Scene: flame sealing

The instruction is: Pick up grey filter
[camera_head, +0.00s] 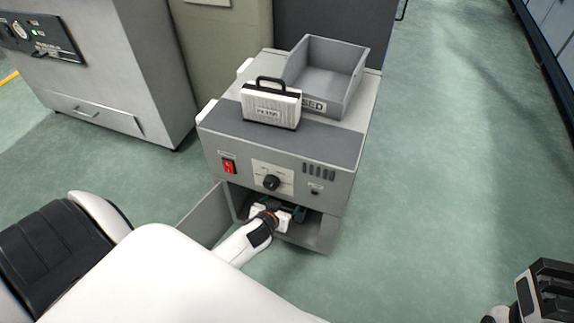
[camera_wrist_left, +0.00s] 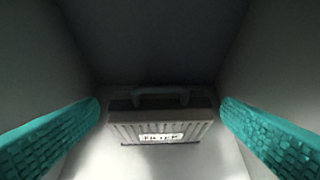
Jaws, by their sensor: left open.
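The grey filter (camera_wrist_left: 188,128), a ribbed box with a dark top handle and a white label, stands upright inside a dim compartment in the left wrist view. My left gripper (camera_head: 279,214) reaches into the open lower compartment of the grey machine (camera_head: 330,183) in the head view. In the left wrist view its teal-padded fingers are open, one on each side of the filter with gaps between. The filter is hidden in the head view. My right gripper (camera_head: 547,290) is at the lower right, away from the machine; its jaw gap is unclear.
A white filter (camera_head: 270,109) with a black handle stands on the machine top, beside a grey bin (camera_head: 353,78) whose partly hidden label ends in "SED". The compartment door (camera_head: 203,210) hangs open at the left. Compartment walls lie close around my left gripper. The floor at right is clear.

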